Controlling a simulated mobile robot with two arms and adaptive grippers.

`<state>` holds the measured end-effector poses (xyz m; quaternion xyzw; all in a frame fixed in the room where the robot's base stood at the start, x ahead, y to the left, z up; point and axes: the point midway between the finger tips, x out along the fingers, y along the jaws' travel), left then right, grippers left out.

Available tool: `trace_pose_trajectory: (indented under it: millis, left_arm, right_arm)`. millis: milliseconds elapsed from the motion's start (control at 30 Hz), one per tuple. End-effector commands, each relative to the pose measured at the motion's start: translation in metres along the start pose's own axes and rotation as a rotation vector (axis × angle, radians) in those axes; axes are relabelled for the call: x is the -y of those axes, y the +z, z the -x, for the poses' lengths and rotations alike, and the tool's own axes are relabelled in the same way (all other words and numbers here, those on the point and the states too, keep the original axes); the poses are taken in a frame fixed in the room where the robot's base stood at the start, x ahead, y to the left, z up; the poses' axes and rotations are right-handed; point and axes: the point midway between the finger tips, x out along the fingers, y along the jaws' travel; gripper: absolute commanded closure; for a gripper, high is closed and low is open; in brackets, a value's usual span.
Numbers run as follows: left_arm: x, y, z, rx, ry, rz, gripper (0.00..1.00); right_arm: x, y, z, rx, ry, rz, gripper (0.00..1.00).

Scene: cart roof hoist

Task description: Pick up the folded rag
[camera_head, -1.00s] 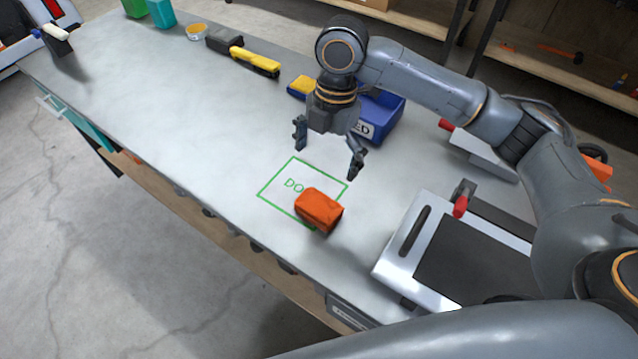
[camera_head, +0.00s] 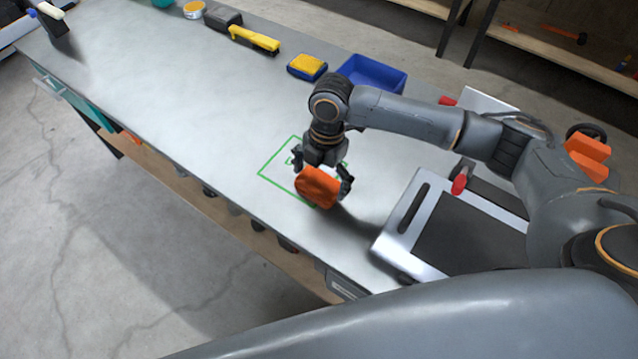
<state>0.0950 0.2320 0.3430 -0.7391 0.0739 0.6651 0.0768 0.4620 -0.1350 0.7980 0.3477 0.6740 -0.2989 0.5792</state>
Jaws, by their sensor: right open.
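The folded rag (camera_head: 318,188) is an orange, soft-edged block on the grey bench top. It lies over the lower right edge of a green marked outline (camera_head: 276,157). My right gripper (camera_head: 323,176) is down at the rag, with one finger beside its left end and the other beside its right end. The fingers are apart, and I cannot tell whether either touches the rag. The palm covers part of the outline and its lettering. My left gripper is out of view.
A blue bin (camera_head: 372,70) and a yellow-and-blue sponge (camera_head: 307,66) stand behind the gripper. A yellow-and-black tool (camera_head: 254,40) lies farther back. A silver-framed dark panel (camera_head: 470,235) is close on the right. The bench left of the outline is clear.

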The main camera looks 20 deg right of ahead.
Motion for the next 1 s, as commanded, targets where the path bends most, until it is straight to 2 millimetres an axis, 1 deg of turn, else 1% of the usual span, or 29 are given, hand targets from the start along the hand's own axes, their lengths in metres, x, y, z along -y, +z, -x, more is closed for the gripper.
trace_pose_trajectory:
  millis: [100,233,367,400,433,767,867,933,1000]
  left_arm:
    - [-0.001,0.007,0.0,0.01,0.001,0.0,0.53]
    - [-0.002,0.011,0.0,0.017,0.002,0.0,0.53]
    - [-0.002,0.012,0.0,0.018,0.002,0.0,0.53]
    - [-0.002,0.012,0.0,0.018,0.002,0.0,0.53]
    - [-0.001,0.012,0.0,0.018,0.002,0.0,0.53]
    - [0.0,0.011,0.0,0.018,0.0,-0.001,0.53]
    - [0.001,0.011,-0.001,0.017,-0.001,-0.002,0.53]
    - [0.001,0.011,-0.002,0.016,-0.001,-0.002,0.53]
    - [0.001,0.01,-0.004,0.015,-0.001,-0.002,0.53]
  right_arm:
    - [0.0,0.0,-0.002,0.001,0.0,0.001,0.0]
    - [0.0,0.0,-0.002,0.001,0.0,0.0,0.0]
    - [0.0,0.0,-0.002,0.001,0.0,0.0,0.27]
    - [0.0,0.0,-0.002,0.001,0.0,0.0,0.35]
    - [0.0,0.0,-0.002,0.001,0.0,0.0,0.37]
    - [0.0,0.0,0.001,0.0,0.0,0.0,0.37]
    - [0.0,-0.001,0.007,0.001,0.001,0.0,0.38]
    - [-0.001,-0.002,0.015,0.002,0.002,0.001,0.38]
    - [-0.001,-0.004,0.027,0.001,0.004,0.002,0.38]
